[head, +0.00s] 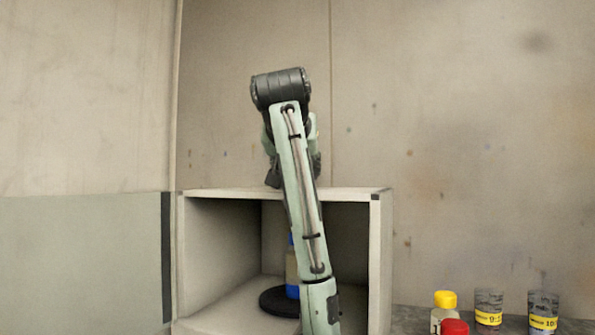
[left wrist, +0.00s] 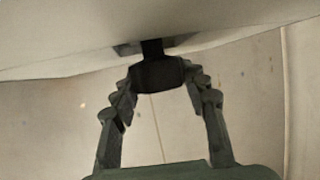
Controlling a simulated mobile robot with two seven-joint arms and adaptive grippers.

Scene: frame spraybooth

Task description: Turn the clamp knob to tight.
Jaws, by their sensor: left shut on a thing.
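The clamp knob (left wrist: 158,74) is a dark, rounded block on a short dark stem, joined to a dark plate on a pale surface in the left wrist view. My left gripper (left wrist: 157,80) has its two fingers closed on the knob's sides. In the head view my left arm rises in front of the spray booth box (head: 376,260) and bends at its top. There the left gripper is mostly hidden behind the arm, and the knob is hidden too. I cannot read the knob's turn angle or any marking. My right gripper is in neither view.
Inside the open box, a blue-topped bottle (head: 291,268) stands on a black round turntable (head: 278,302), partly behind my arm. At the lower right are a yellow-capped jar (head: 445,299), a red-capped jar (head: 455,327) and two yellow-labelled cups (head: 488,307) (head: 543,310). A wall stands behind.

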